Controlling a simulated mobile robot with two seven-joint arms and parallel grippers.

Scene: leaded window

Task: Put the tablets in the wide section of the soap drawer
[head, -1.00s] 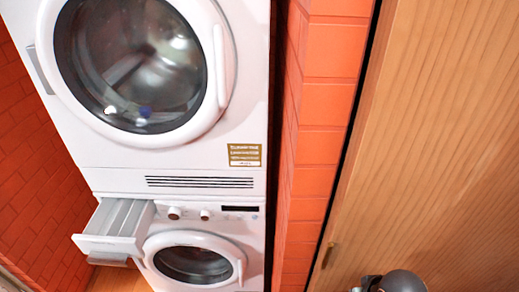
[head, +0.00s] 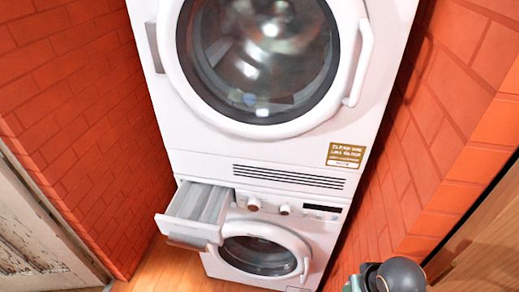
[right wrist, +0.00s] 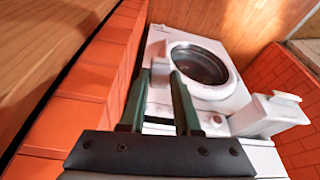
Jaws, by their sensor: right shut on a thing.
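The soap drawer (head: 188,232) is pulled out of the lower white machine (head: 232,262) at its upper left. Long pale sections show inside it, but I cannot tell their contents. The drawer also shows at the right in the right wrist view (right wrist: 272,115), where the machine appears upside down. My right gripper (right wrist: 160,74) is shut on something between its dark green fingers. That thing is hard to make out against the white machine behind, so I cannot tell whether it is a tablet. The gripper is apart from the drawer. My left gripper is not in view.
A second machine (head: 200,145) with a large round door is stacked above the drawer. Orange brick walls (head: 80,110) stand close on both sides. A worn pale door (head: 30,230) is at the left and a wooden panel (head: 485,240) at the lower right. Wooden floor shows below the drawer.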

